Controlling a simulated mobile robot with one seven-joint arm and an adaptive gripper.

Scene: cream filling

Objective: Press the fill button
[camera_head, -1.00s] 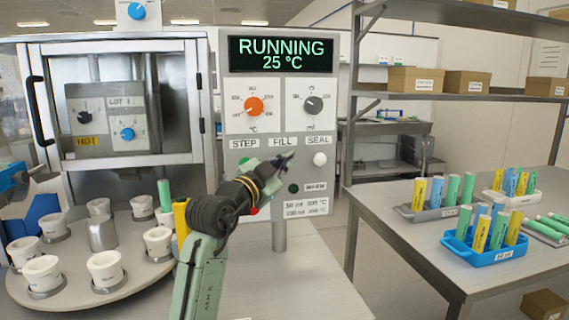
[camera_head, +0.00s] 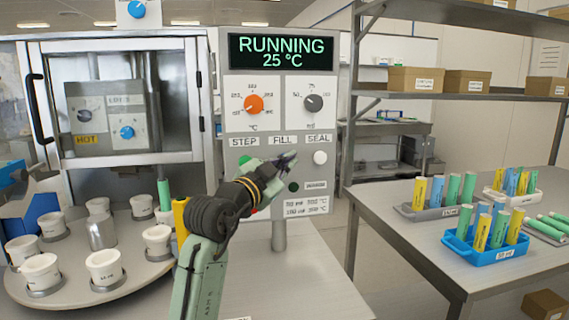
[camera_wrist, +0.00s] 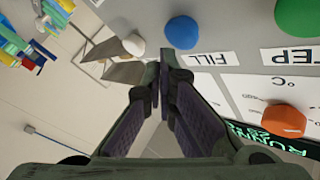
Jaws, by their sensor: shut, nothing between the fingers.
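The blue fill button (camera_wrist: 181,32) sits on the grey control panel (camera_head: 240,180), close to the FILL label (camera_head: 283,140). In the wrist view my gripper (camera_wrist: 168,54) is shut and empty, with its fingertips just beside the button's edge in the picture. I cannot tell whether they touch it. In the head view my gripper (camera_head: 291,157) is in front of the panel under the FILL label and hides the fill button. The green step button (camera_wrist: 297,17) and white seal button (camera_head: 320,157) are on either side. The display (camera_head: 281,50) reads RUNNING 25 °C.
An orange dial (camera_head: 253,104) and a grey dial (camera_head: 313,103) are above the buttons. A round carousel (camera_head: 75,292) with several white cups is at left. A bench (camera_head: 400,237) at right holds a blue tray (camera_head: 484,253) of coloured tubes.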

